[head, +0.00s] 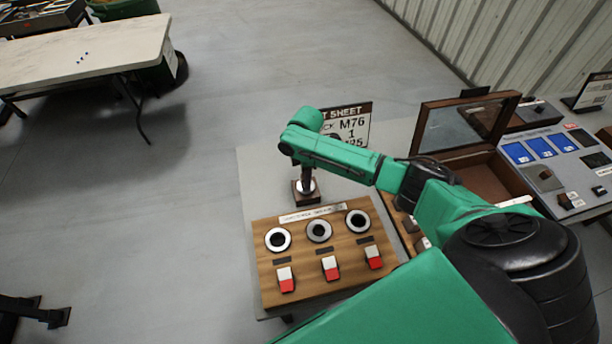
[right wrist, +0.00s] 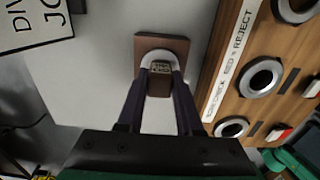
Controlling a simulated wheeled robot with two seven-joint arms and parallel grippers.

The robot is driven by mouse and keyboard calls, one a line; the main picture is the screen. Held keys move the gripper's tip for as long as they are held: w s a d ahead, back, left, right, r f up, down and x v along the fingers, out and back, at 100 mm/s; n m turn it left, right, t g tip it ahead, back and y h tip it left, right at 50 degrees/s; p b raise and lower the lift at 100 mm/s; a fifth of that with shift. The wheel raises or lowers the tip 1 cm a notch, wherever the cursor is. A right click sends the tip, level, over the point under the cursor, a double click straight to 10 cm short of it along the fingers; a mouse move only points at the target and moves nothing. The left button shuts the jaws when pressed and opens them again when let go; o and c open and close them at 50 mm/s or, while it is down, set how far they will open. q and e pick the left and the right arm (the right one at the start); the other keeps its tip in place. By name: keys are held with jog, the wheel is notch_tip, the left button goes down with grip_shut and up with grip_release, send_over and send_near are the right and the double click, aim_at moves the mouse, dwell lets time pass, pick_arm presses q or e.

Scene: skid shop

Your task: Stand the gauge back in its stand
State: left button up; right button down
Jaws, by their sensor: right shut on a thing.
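The gauge stand is a small dark brown square block (head: 306,198) on the bench, behind the wooden board in the head view. It also shows in the right wrist view (right wrist: 147,44), with a pale ring on top. My right gripper (head: 307,172) points down over it, shut on the gauge. In the right wrist view the gripper (right wrist: 162,76) has its two dark fingers on either side of the gauge (right wrist: 161,68), whose small labelled end shows within the ring's outline. I cannot tell whether the gauge is seated or just above the block.
A wooden board (head: 265,287) with three ringed holes and red-white blocks lies close in front of the stand. A sign (head: 353,126) stands behind. An open wooden case (head: 423,128) and a panel with blue squares (head: 541,147) are right. Bare bench lies left of the stand.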

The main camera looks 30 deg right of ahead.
jog(key=shift+f, duration=0.35)
jog(key=shift+c, duration=0.4)
grip_release()
notch_tip(320, 180, up, 6)
jog(key=p, duration=0.6)
jog(key=shift+r, duration=1.5)
